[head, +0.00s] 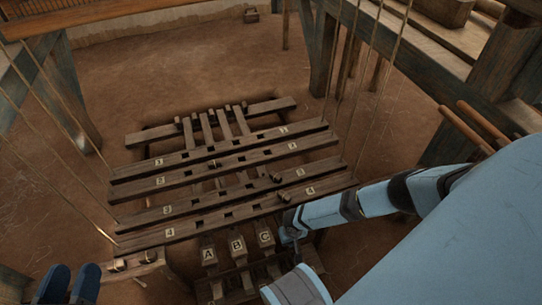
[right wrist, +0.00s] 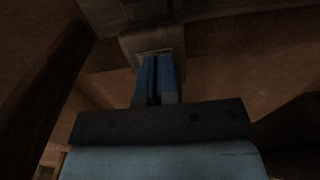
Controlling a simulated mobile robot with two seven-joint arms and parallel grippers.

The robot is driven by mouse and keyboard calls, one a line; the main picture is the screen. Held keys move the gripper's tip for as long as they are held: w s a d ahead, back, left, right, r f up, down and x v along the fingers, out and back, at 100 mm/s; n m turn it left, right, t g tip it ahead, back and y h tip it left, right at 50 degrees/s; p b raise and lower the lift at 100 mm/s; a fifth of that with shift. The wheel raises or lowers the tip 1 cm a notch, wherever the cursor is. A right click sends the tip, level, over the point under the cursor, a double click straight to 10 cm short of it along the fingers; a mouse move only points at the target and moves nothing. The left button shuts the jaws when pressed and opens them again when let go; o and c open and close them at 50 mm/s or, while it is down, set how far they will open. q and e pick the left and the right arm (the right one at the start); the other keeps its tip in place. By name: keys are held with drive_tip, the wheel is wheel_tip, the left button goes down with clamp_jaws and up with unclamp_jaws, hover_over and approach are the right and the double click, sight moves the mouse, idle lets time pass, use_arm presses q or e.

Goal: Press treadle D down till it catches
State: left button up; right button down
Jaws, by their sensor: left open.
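Treadles A (head: 209,256), B (head: 237,247) and C (head: 265,238) show their lettered ends side by side below the lams in the head view. I cannot make out treadle D's letter there; my right arm covers the place right of C. In the right wrist view my right gripper (right wrist: 158,62) has its blue fingers together, with nothing seen between them. Their tips overlap the pale plate on a wooden block end (right wrist: 128,46). Its letter is hidden, and I cannot tell whether they touch. My left gripper (head: 69,284) is open and empty at the bottom left.
Numbered wooden lams (head: 235,205) lie across the middle, above the treadles. Cords run down at left and right. A thick loom post (head: 323,55) stands at the upper right.

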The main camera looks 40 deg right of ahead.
use_arm(q)
drive_tip(key=f, duration=0.2)
drive_tip(key=d+f, duration=0.1)
drive_tip(key=f, duration=0.1)
drive_tip(key=shift+w, duration=0.1)
use_arm(e)
drive_tip(key=shift+w+f, duration=0.1)
drive_tip(key=shift+f, duration=0.85)
drive_tip(key=r+p, duration=0.4)
drive_tip(key=shift+d+r, duration=0.2)
drive_tip(key=shift+r, duration=0.05)
drive_tip(key=shift+r+p, duration=0.6)
drive_tip(key=shift+p, duration=0.1)
use_arm(q)
drive_tip(key=r, duration=0.4)
drive_tip(key=a+r, duration=0.1)
drive_tip(key=shift+r, duration=0.4)
use_arm(e)
drive_tip(key=shift+r, duration=0.2)
use_arm(q)
drive_tip(key=shift+r, duration=0.1)
